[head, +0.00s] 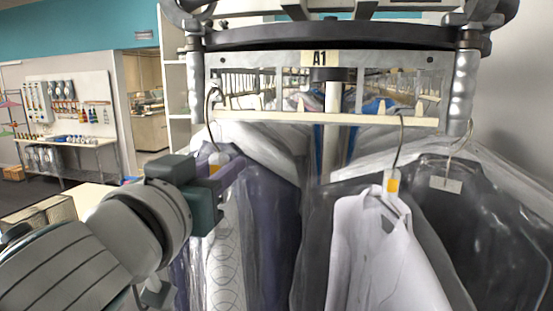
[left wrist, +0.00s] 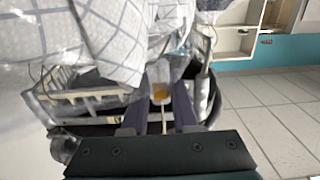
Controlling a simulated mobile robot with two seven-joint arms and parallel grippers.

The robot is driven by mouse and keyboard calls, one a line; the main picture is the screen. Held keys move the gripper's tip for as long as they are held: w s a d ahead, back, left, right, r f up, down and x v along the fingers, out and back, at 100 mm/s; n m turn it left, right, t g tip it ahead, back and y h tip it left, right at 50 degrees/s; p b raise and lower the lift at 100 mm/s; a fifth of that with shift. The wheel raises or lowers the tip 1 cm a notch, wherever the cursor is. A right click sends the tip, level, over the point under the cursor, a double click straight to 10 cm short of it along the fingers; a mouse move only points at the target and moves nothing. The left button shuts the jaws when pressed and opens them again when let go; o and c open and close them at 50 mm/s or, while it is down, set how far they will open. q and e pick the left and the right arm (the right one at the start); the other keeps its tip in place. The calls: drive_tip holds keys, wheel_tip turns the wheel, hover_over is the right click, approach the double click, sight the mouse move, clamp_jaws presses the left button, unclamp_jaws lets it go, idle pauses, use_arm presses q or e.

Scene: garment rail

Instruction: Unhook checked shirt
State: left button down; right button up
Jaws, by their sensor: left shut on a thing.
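The checked shirt (left wrist: 112,42), white with dark grid lines, hangs in clear plastic close to the camera in the left wrist view. In the head view a pale patterned garment (head: 223,255) in plastic hangs just below my left gripper (head: 214,172). That gripper is shut on a hanger neck with an orange tag (head: 217,158). The tag also shows between the fingers in the left wrist view (left wrist: 160,92). The wire hook (head: 209,105) above it reaches up to the left end of the rail; whether it touches the bar is unclear. My right gripper is not in view.
The rail (head: 330,117) carries a sign A1 (head: 319,58). A white shirt (head: 375,245) on a tagged hanger and dark bagged garments (head: 480,220) hang to the right. A purple garment (head: 270,220) hangs close beside the patterned one. Open floor lies at the left.

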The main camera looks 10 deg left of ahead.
use_arm(q)
drive_tip(key=s+b, duration=0.2)
drive_tip(key=s, duration=1.6)
drive_tip(key=shift+a, duration=0.3)
drive_tip(key=shift+r, duration=0.1)
